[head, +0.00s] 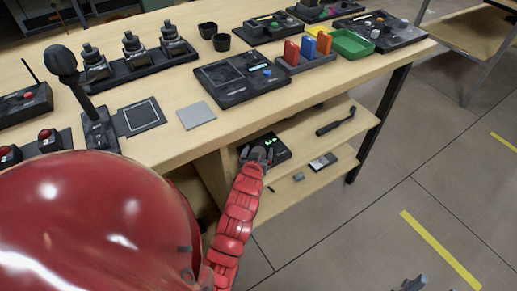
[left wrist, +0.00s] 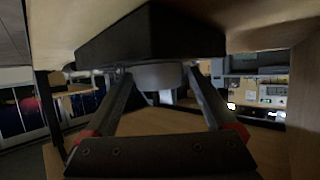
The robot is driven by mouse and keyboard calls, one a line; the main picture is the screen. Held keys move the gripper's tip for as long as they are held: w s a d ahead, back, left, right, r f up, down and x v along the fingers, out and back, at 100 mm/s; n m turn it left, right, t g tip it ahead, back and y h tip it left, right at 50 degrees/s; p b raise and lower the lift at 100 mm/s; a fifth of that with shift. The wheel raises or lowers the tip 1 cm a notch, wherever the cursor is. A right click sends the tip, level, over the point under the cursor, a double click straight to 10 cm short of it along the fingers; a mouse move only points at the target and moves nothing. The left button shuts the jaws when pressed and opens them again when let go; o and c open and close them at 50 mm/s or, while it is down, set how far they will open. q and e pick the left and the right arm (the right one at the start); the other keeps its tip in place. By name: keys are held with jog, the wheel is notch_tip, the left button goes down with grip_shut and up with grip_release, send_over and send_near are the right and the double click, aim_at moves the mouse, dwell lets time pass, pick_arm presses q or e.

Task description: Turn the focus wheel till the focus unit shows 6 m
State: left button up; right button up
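The focus unit (head: 277,152) is a black box with lit green digits on the shelf under the tabletop. The digits are too small to read surely. My left gripper (head: 257,154) is at its near side, and my red arm reaches up to it. In the left wrist view the unit's dark body (left wrist: 160,32) is overhead, and the grey focus wheel (left wrist: 158,77) sits between the two fingers of my left gripper (left wrist: 158,84). A small dark part of my right gripper (head: 414,284) shows at the bottom edge.
The wooden tabletop (head: 165,145) above carries several consoles, joysticks, a green tray (head: 352,43) and a black panel (head: 243,78). A dark handle-like tool (head: 335,122) and small items lie on the shelves.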

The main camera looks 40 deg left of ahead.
pick_arm(q)
jog(key=v, duration=0.7)
jog(key=shift+s+d+r+p, duration=0.15)
jog(key=shift+s+p, duration=0.1)
jog(key=shift+p, duration=0.15)
dwell(0.3)
